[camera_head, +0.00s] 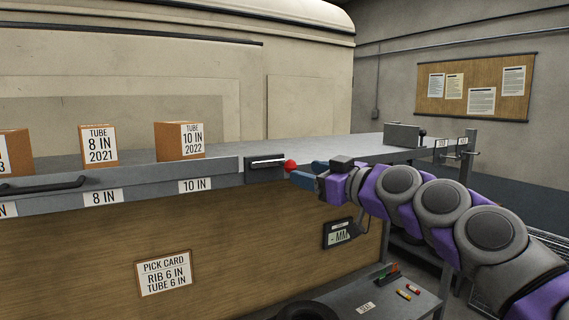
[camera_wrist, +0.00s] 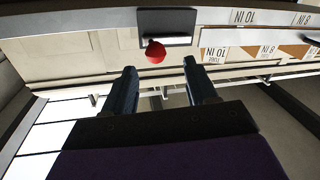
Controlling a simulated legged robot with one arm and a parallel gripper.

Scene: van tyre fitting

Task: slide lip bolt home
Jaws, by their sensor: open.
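The lip bolt (camera_head: 267,162) is a pale rod in a dark plate on the front lip of the counter. Its red ball knob (camera_head: 290,165) is at the plate's right end. The knob shows in the wrist view (camera_wrist: 155,53), in front of the dark plate (camera_wrist: 168,22). My gripper (camera_head: 303,172) is open beside the knob, with its blue fingers pointing toward it. In the wrist view my gripper (camera_wrist: 160,66) has a fingertip on either side of the knob's line, and the knob lies just beyond the tips. I cannot tell whether a finger touches it.
Cartons (camera_head: 180,140) stand on the counter (camera_head: 235,151) left of the bolt. A dark handle (camera_head: 42,185) is on the lip at far left. A grey block (camera_head: 401,136) stands at the counter's right end. A gauge (camera_head: 340,233) and a low grey cart (camera_head: 345,297) are below.

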